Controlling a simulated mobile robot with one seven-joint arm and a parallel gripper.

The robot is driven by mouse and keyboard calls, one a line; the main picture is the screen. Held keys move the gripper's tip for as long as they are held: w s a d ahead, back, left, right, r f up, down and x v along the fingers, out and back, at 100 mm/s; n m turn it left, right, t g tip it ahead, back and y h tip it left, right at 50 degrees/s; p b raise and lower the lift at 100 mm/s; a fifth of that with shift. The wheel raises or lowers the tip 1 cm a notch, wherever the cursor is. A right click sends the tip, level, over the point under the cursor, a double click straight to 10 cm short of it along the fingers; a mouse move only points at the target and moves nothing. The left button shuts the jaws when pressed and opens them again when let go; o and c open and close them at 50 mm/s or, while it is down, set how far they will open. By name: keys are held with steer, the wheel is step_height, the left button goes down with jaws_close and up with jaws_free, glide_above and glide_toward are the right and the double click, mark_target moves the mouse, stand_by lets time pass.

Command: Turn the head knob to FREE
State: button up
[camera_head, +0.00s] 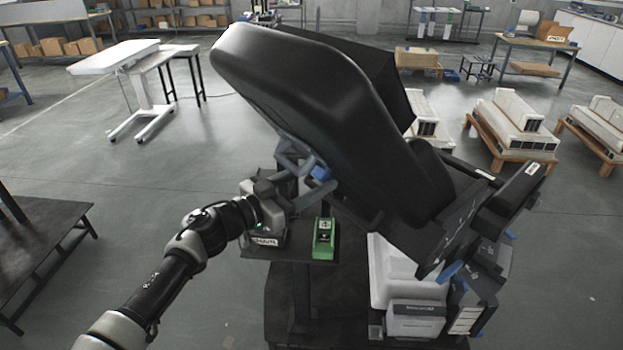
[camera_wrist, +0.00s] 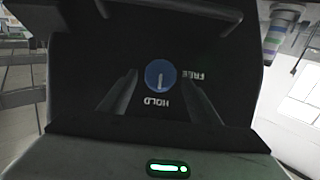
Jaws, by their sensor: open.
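The head knob (camera_wrist: 161,74) is a round blue disc on a dark panel in the wrist view. Its white pointer line runs down from the middle, toward the HOLD label (camera_wrist: 157,103). The FREE label (camera_wrist: 193,75) is to the right of the knob; both labels appear upside down. My gripper (camera_wrist: 162,76) is open, with one dark finger on each side of the knob and gaps between. Whether the fingers are level with the knob in depth is unclear. In the head view my gripper (camera_head: 283,195) is beneath the large black padded unit (camera_head: 310,110), and the knob cannot be clearly made out.
A green device (camera_head: 323,238) stands on a small dark shelf (camera_head: 285,252) just right of and below my gripper. White boxes (camera_head: 398,280) stand to the right under the padded unit. A low dark table (camera_head: 45,230) is at the left, with open floor before it.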

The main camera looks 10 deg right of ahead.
steer(key=shift+c, duration=0.3)
steer(key=c, duration=1)
steer(key=shift+w+g, duration=0.1)
steer(key=shift+g, duration=0.2)
steer(key=shift+w+d+f+n+g+h+b, duration=0.1)
steer(key=shift+w+f+n+g+h+b, duration=0.3)
steer(key=shift+n+g+h+b, duration=1.8)
steer(key=shift+w+d+f+m+g+h+b, duration=0.15)
steer(key=shift+w+f+g+h+b, duration=0.35)
steer(key=shift+g+b, duration=1.9)
steer(key=shift+w+d+f+n+g+h+b, duration=0.1)
steer(key=shift+w+f+n+g+h+b, duration=0.6)
steer(key=shift+g, duration=3.2)
steer(key=shift+s+r+n+h, duration=0.35)
steer(key=shift+r+n+h, duration=0.1)
steer(key=shift+h, duration=0.35)
